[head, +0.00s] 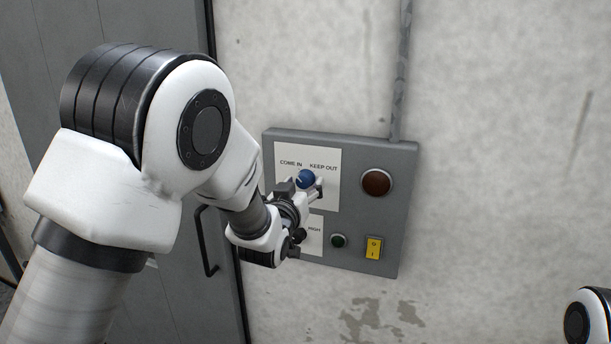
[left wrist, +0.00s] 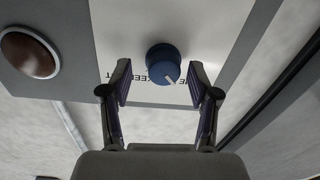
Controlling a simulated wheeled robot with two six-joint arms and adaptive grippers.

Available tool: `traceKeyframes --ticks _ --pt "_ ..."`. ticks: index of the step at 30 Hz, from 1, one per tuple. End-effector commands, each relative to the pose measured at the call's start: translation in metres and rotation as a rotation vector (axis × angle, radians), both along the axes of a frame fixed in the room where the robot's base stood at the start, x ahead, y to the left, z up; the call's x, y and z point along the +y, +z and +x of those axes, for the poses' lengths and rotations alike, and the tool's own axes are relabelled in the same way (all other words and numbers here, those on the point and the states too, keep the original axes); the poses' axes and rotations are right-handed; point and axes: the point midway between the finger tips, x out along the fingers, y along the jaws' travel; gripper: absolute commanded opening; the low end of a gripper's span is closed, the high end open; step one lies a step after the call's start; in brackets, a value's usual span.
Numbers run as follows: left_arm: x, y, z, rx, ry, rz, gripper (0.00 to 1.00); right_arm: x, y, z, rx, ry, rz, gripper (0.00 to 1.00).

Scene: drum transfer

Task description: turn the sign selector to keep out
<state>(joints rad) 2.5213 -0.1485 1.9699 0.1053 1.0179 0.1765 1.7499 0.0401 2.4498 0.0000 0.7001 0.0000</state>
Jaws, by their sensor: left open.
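The sign selector is a blue round knob (head: 306,178) on a white plate below the words COME IN and KEEP OUT. In the left wrist view the knob (left wrist: 160,60) shows a white pointer line slanting to the lower right, seemingly toward the COME IN side. My left gripper (head: 301,189) is at the panel, its fingers on either side of the knob. In the left wrist view the gripper (left wrist: 160,70) is open, with gaps between both fingers and the knob. Whether the knob lies fully between the tips is hard to tell. My right gripper is not in view.
A grey door with a dark handle (head: 204,242) is to the left. The wall to the right is clear.

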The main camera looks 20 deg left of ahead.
Motion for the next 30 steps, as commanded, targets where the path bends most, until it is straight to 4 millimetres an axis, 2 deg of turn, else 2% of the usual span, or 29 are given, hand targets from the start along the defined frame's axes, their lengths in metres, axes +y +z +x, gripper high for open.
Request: traceKeyframes --ticks 1,4,10,11,15,16,30 --pt "0.0002 0.0024 0.0069 0.001 0.000 -0.001 0.61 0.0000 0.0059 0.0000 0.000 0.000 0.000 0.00" --pt "0.0002 0.0008 0.0140 0.001 0.001 -0.001 0.61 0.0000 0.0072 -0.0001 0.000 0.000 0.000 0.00" --pt "0.0002 -0.0011 0.0150 0.002 0.001 0.000 0.61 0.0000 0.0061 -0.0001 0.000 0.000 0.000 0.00" --pt "0.0002 -0.0011 0.0149 0.002 0.001 0.000 0.57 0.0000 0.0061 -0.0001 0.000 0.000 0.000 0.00" --pt "0.0003 -0.0010 0.0149 0.001 0.000 0.000 0.08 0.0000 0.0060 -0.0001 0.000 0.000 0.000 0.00" --pt "0.0002 -0.0009 0.0148 0.001 0.000 0.000 0.01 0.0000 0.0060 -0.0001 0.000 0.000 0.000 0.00" --pt "0.0002 -0.0023 0.0148 -0.003 0.000 0.056 0.01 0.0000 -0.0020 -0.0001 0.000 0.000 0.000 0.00"
